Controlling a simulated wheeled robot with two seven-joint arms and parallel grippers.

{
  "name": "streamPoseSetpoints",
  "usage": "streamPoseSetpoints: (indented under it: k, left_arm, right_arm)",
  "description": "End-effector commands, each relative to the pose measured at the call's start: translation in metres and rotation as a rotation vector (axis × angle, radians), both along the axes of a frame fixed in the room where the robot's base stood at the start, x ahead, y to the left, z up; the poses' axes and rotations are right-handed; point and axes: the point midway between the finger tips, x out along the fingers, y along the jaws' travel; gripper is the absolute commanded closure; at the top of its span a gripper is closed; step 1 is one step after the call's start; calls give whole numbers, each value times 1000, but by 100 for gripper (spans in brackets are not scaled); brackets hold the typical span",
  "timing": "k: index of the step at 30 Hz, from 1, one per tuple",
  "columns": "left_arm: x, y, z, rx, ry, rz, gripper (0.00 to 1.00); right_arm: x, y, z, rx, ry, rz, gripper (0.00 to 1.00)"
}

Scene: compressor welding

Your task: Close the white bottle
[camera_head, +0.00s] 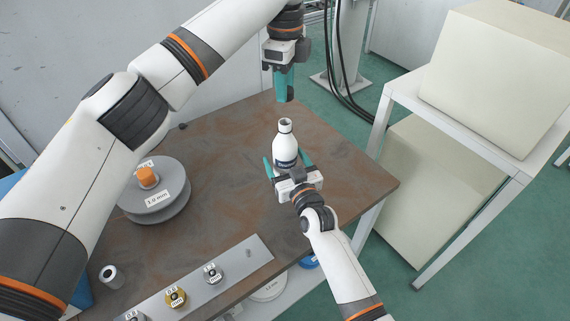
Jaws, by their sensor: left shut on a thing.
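The white bottle (285,148) stands upright on the brown table, with a dark band near its base and its open neck at the top. My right gripper (287,163) is low at the bottle, with one teal finger on each side. Its fingers look spread, with narrow gaps beside the bottle. My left gripper (283,88) is above and behind the bottle, pointing down and apart from it. Its teal fingers are shut on a small dark piece (290,93), mostly hidden, which may be the cap.
A grey spool (158,205) with an orange knob sits at the left of the brown table (225,160). A metal strip (235,268) with several small labelled parts lies along the front edge. A white rack (480,150) with large beige boxes stands at the right.

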Motion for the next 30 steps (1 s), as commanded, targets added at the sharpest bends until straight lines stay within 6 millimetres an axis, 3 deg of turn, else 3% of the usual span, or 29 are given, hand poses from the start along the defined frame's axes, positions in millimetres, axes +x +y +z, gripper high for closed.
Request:
streamPoseSetpoints:
  k: [6, 18, 22, 30]
  left_arm:
    - [0, 0, 0, 0, 0, 0, 90]
    - [0, 0, 0, 0, 0, 0, 90]
    - [0, 0, -6, 1, 2, 0, 90]
    - [-1, 0, -44, 0, 2, -1, 90]
  right_arm:
    - [0, 0, 0, 0, 0, 0, 20]
    - [0, 0, 0, 0, 0, 0, 86]
    - [0, 0, 0, 0, 1, 0, 87]
    - [0, 0, 0, -1, 1, 0, 87]
